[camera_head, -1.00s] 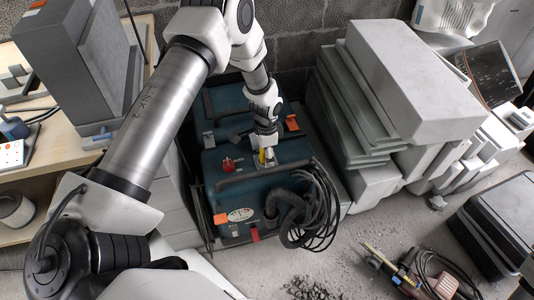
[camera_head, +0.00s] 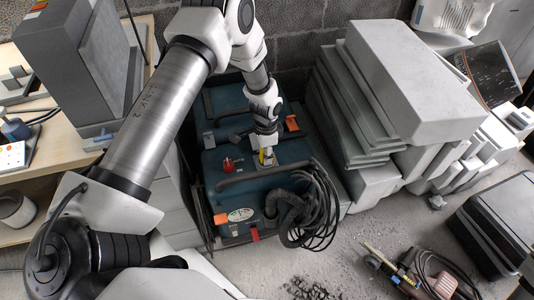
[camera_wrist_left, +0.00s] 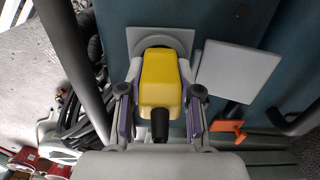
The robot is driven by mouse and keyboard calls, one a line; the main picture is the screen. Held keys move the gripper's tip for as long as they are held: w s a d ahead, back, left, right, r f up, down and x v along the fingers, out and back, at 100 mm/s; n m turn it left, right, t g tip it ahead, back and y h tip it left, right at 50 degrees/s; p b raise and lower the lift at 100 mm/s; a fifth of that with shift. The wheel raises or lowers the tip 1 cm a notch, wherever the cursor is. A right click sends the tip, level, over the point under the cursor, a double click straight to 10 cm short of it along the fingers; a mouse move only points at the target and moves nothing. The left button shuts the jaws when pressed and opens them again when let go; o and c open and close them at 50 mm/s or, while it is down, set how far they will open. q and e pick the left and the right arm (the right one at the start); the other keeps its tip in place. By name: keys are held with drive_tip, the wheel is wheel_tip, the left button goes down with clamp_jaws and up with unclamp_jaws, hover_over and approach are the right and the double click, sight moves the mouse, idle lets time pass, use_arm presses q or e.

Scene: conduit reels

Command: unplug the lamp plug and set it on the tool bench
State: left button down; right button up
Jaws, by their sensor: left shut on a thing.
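The yellow lamp plug (camera_wrist_left: 160,85) sits between the fingers of my left gripper (camera_wrist_left: 160,110), which is shut on it. Its front end is at the round grey socket (camera_wrist_left: 186,37) on the blue machine (camera_head: 268,188); I cannot tell whether it is fully seated. A square grey flap (camera_wrist_left: 238,70) stands open beside the socket. In the head view my left gripper (camera_head: 265,150) reaches down onto the machine's top, with a bit of the yellow plug (camera_head: 262,157) showing. My right gripper is out of view. A wooden bench (camera_head: 68,150) stands at the left.
Black hoses (camera_head: 322,210) coil over the machine's front. Grey slabs (camera_head: 410,80) are stacked to its right. A large grey block (camera_head: 75,65) and a white power strip (camera_head: 12,156) are on the bench. A black case (camera_head: 500,225) and tools (camera_head: 400,272) lie on the floor.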

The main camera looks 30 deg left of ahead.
use_arm(q)
drive_tip(key=shift+r+p, duration=2.35)
drive_tip(key=shift+r, duration=0.5)
